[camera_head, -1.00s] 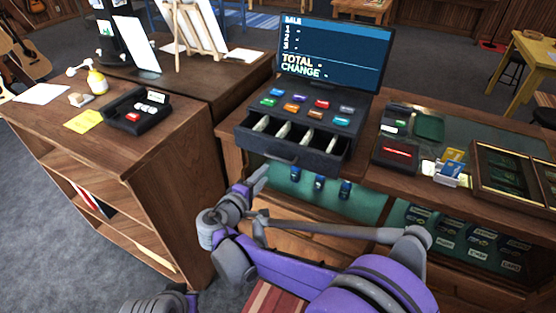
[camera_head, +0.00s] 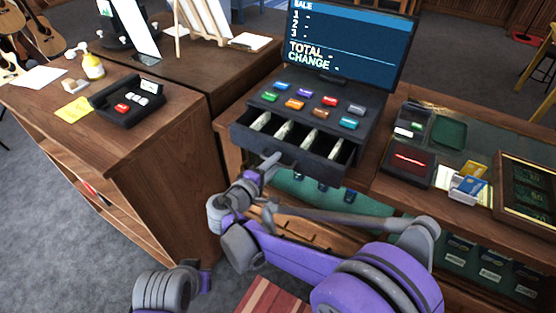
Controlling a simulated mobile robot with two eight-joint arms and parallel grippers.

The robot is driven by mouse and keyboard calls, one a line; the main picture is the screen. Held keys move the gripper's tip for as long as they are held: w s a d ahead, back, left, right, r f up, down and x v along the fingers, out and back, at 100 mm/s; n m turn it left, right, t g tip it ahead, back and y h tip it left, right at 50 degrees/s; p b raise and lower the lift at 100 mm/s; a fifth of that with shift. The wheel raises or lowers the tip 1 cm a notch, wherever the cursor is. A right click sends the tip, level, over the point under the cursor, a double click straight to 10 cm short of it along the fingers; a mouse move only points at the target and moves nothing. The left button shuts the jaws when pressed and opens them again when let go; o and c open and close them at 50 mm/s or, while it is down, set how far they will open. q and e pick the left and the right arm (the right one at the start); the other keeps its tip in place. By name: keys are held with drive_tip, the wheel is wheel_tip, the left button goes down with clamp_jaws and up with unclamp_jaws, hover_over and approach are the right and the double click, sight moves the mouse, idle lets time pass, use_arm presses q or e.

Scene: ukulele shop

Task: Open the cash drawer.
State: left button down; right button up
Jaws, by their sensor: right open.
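The black cash drawer (camera_head: 290,153) juts out from under the cash register (camera_head: 310,100). It stands open, with banknotes showing in its compartments. Its handle (camera_head: 283,163) is on the front face. My right gripper (camera_head: 268,167) is open at the drawer's front, its fingers pointing up beside the handle. I cannot tell whether they touch it. The grip area is small and partly hidden by the gripper itself. My left gripper is not in view; only part of that arm shows at the bottom left.
The register's screen (camera_head: 350,38) stands behind the coloured keys. A card reader (camera_head: 409,158) and card holder (camera_head: 468,184) sit to the right on the counter. A wooden shelf unit (camera_head: 165,170) with a black terminal (camera_head: 127,100) stands close on the left.

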drive_tip(key=shift+s+a, duration=0.1)
drive_tip(key=shift+s+r, duration=0.1)
drive_tip(key=shift+c, duration=0.6)
clamp_jaws()
idle(0.6)
